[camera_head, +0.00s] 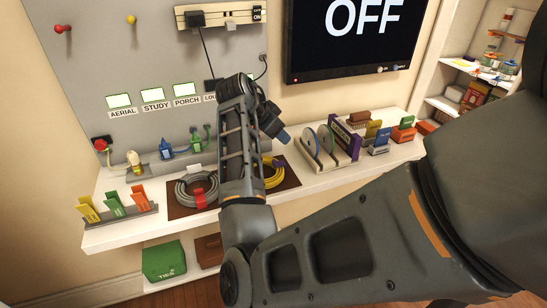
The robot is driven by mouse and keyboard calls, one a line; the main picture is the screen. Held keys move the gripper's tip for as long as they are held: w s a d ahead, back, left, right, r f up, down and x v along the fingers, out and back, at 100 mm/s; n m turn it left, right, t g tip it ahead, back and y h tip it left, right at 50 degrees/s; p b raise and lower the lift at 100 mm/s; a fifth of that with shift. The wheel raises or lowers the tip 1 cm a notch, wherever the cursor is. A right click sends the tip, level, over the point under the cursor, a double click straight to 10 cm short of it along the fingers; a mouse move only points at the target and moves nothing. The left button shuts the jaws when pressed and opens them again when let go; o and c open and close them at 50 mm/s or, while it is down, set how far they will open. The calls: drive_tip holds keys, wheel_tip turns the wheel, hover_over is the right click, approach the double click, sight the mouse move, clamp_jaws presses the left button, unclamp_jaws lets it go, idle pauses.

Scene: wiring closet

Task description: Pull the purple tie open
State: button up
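I cannot clearly make out a purple tie. A coil of yellow cable (277,177) lies on a dark brown mat (291,180) on the white shelf, and my arm covers its left part. A coil of grey cable (184,193) with a red tie (200,198) lies to the left of it, partly behind my arm. My gripper (284,137) is in the air above and behind the yellow coil, apart from it, at the end of my raised arm. Its fingertips are small and dark, and I cannot see whether they are open or shut.
Plugs in a grey rack (166,155) stand behind the coils. Coloured tags (114,204) stand at the shelf's left end. A rack of discs (327,147) and small boxes (403,130) stand to the right. A screen (357,35) reading OFF hangs above. A green box (164,260) is below.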

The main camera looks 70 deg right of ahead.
sight(275, 161)
drive_tip(key=w+a+m+y, duration=0.2)
drive_tip(key=a+m+y, duration=0.1)
drive_tip(key=a+y, duration=0.15)
drive_tip(key=shift+p+x, duration=0.75)
drive_tip(key=shift+x, duration=2.6)
drive_tip(key=shift+a, duration=0.15)
clamp_jaws()
